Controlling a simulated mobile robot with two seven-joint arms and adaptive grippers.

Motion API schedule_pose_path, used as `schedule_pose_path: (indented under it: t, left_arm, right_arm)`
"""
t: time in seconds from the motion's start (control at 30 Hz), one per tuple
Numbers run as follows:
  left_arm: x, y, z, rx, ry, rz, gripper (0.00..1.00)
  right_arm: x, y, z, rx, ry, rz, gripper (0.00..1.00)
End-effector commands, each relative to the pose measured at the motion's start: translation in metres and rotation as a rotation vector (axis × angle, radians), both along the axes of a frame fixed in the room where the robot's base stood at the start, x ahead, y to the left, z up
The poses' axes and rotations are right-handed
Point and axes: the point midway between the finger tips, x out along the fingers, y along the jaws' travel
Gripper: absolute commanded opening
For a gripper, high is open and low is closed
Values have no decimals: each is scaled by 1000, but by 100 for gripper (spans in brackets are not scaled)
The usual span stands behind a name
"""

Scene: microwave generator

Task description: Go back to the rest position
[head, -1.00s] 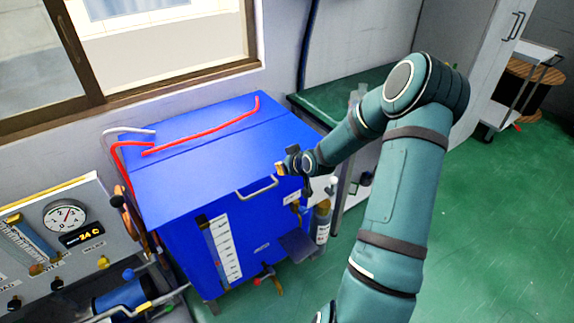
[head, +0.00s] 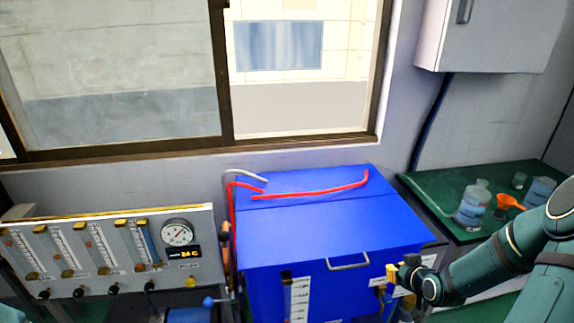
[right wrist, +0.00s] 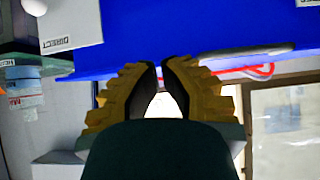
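My right arm comes in from the right in the head view. Its gripper (head: 393,273), with yellow fingertips, is by the front right edge of the blue generator box (head: 335,232). I cannot tell whether it touches the box. In the right wrist view the two yellow, toothed fingers (right wrist: 163,72) are brought nearly together, with only a narrow bright gap and nothing held. The blue box also fills the upper part of that view (right wrist: 200,30). My left gripper is not in view.
A panel (head: 95,250) with flow tubes, knobs and a gauge (head: 177,233) stands left of the box. A red hose (head: 310,192) lies on the lid. A green bench (head: 432,190) at right holds beakers (head: 473,207) and an orange item (head: 508,201). A wall cabinet (head: 492,35) hangs above.

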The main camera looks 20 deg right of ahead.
Motion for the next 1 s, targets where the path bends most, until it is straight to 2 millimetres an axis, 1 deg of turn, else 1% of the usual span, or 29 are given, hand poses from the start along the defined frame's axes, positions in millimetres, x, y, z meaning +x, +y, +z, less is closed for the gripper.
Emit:
schedule_pose_path:
  t: [0.07, 0.13, 0.17, 0.23, 0.27, 0.37, 0.4, 0.47, 0.5, 0.57, 0.6, 0.63, 0.67, 0.7, 0.8, 0.9, 1.0]
  left_arm:
    - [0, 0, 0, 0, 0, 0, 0]
    - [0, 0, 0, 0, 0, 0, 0]
    - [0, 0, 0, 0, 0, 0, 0]
    - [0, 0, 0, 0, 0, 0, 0]
    - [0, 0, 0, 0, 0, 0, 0]
    - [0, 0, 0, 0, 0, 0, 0]
    - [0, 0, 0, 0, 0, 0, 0]
    - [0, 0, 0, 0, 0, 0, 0]
    - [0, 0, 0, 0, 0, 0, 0]
    - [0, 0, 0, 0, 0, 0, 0]
    - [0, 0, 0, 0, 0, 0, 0]
    - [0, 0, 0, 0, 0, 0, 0]
    - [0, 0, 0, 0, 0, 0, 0]
    - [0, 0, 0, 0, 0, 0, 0]
    - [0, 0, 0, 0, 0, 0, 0]
    - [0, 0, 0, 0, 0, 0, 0]
    - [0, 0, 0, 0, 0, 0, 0]
  right_arm:
    - [1, 1, -1, 3, 0, 2, 0]
    - [5, 10, -4, 21, 4, 8, 0]
    - [7, 16, -6, 33, 9, 13, 0]
    - [16, 40, -16, 82, 25, 29, 0]
    - [20, 53, -21, 108, 34, 39, 0]
    - [32, 108, -40, 211, 89, 77, 0]
    - [34, 132, -48, 252, 119, 91, 0]
    - [35, 168, -60, 310, 168, 113, 0]
    - [34, 191, -67, 342, 202, 127, 0]
    - [29, 226, -76, 388, 261, 150, 0]
    - [24, 247, -83, 413, 301, 163, 0]
    - [19, 264, -87, 431, 332, 172, 0]
    - [13, 279, -91, 447, 366, 182, 0]
    - [5, 300, -96, 464, 410, 196, 0]
    - [-19, 343, -107, 489, 520, 221, 0]
    - [-43, 373, -115, 496, 614, 235, 0]
    - [-62, 391, -120, 491, 682, 241, 0]
